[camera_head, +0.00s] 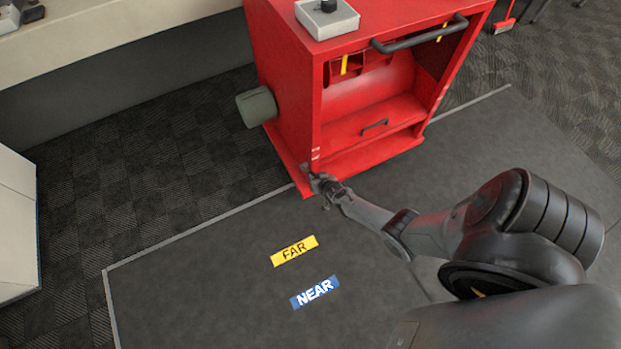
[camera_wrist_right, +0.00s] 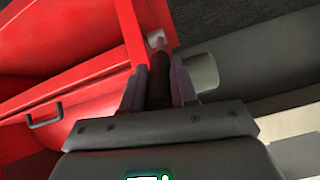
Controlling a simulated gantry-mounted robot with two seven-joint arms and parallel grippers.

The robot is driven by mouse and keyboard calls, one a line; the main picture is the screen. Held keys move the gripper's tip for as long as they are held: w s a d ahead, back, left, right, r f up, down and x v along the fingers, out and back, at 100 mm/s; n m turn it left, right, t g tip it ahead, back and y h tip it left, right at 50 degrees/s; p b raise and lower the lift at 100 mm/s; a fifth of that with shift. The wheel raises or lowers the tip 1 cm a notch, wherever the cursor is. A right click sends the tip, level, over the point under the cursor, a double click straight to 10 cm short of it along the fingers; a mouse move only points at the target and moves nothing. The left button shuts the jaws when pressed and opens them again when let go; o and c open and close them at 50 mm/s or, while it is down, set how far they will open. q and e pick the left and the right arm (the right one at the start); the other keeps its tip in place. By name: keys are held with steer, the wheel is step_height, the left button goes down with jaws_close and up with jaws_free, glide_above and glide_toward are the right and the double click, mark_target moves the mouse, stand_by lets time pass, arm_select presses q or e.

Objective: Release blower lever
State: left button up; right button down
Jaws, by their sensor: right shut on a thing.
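The red machine cabinet (camera_head: 288,110) stands at the top middle of the head view, its open front facing right. My right gripper (camera_head: 322,184) is at the cabinet's near lower corner. In the right wrist view, a dark lever (camera_wrist_right: 160,88) with a light grey end (camera_wrist_right: 156,39) against the red frame stands between the two fingers. The right gripper is shut on this lever. In the head view the gripper hides most of the lever. My left gripper is in neither view.
A grey-green cylinder (camera_head: 257,107) sticks out of the cabinet's left side. A dark handle bar (camera_head: 420,35) crosses its top. A yellow FAR label (camera_head: 294,251) and a blue NEAR label (camera_head: 315,292) lie on the clear dark mat (camera_head: 210,290).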

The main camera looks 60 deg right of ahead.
steer(key=shift+w+r, duration=0.1)
steer(key=shift+r, duration=0.05)
steer(key=c, duration=0.9)
jaws_free()
steer(key=shift+s+a+r+p, duration=0.1)
steer(key=shift+s+r+p, duration=0.15)
steer(key=shift+p, duration=0.1)
steer(key=p+v, duration=0.6)
steer(key=v, duration=0.4)
steer(key=shift+a, duration=0.1)
